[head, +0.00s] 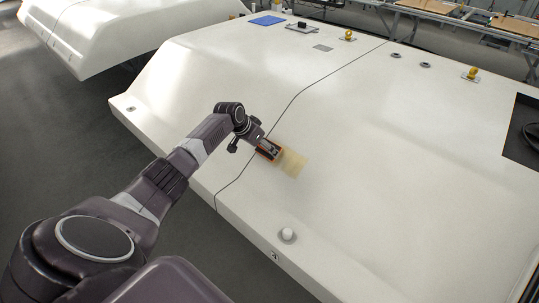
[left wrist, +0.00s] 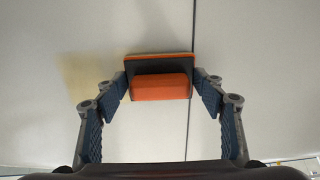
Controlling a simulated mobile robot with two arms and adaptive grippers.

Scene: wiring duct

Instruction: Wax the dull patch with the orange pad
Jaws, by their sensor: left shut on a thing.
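My left gripper (head: 265,147) is shut on the orange pad (head: 277,157), and it holds the pad at the sloped white panel. In the left wrist view the pad (left wrist: 160,88) has an orange grip block and a dark plate with an orange rim, between the two blue-grey fingers (left wrist: 163,90). The dull patch (head: 294,164) is a yellowish, roughly square area just right of the pad in the head view. It shows at the left in the left wrist view (left wrist: 84,78). I cannot tell whether the pad touches the panel. My right gripper is not in view.
The white panel (head: 400,150) is broad and mostly bare, with a thin dark seam beside the pad. A white knob (head: 288,235) stands near the front edge. A blue pad (head: 267,20), a dark block (head: 302,27) and yellow-topped fittings (head: 348,36) are along the back.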

